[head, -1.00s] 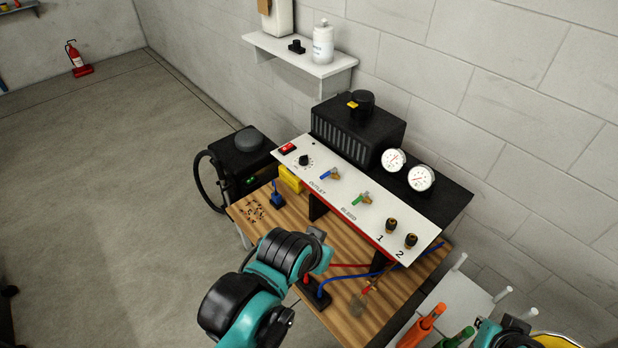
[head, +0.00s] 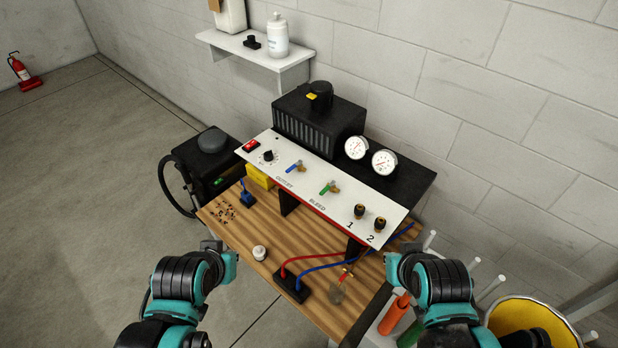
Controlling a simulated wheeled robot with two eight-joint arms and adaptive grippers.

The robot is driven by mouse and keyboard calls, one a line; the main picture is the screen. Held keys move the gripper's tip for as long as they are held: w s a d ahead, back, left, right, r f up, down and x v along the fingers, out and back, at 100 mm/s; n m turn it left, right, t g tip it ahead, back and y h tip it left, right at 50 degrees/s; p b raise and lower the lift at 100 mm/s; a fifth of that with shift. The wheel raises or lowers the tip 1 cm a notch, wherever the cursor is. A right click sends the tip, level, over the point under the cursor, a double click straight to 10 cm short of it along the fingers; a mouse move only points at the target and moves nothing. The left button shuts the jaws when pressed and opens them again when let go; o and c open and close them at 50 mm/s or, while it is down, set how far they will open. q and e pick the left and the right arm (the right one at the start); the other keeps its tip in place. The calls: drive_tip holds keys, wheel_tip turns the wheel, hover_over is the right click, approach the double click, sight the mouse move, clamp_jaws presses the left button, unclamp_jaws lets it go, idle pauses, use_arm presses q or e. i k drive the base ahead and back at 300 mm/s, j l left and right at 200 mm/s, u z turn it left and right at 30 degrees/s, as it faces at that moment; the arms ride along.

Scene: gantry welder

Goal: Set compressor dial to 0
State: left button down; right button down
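The compressor's white control panel (head: 340,191) stands on the wooden bench. A small black dial (head: 268,156) with scale marks around it sits at the panel's upper left, just below a red switch (head: 251,146). The marks are too small to read. My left gripper (head: 212,246) is at the bench's front left edge, below and apart from the dial, touching nothing I can see. My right gripper (head: 393,264) is at the right, below the panel's right end and far from the dial. The fingertips of both are too small and turned to show their opening.
A white knob-like piece (head: 259,253), hoses (head: 318,262) and a torch (head: 340,286) lie on the bench (head: 240,235). A yellow bucket (head: 530,312) stands at right.

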sight(268, 156)
drive_tip(key=i+j, duration=0.1)
drive_tip(key=j, duration=0.4)
drive_tip(key=i+j+z, duration=0.15)
drive_tip(key=i+j, duration=0.45)
